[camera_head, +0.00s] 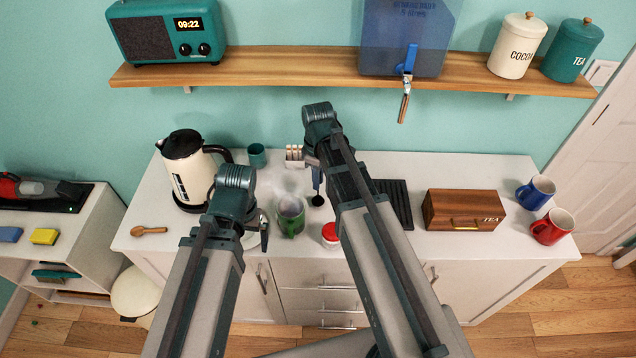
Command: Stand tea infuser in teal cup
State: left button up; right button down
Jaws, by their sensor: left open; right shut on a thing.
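A tea infuser (317,198) with a dark round end hangs below my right gripper (313,164), which is shut on its upper part; the arm hides some of the grip. A small teal cup (257,155) stands upright at the back of the white counter, to the left of the infuser and apart from it. A green mug (291,222) with steam over it stands nearer the front, to the left of and below the infuser in the picture. My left gripper (263,231) is open beside the green mug, on its left, partly hidden by its own wrist.
A cream kettle (188,175) stands left of the teal cup. A small white rack (294,154) is between cup and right gripper. A red-lidded jar (330,234), wooden tea box (462,210), blue mug (535,192) and red mug (552,227) stand rightward. A shelf (290,65) overhangs the counter.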

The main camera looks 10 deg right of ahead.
jog(key=shift+r, duration=0.1)
jog(key=c, duration=0.8)
grip_release()
jog(key=shift+c, duration=0.2)
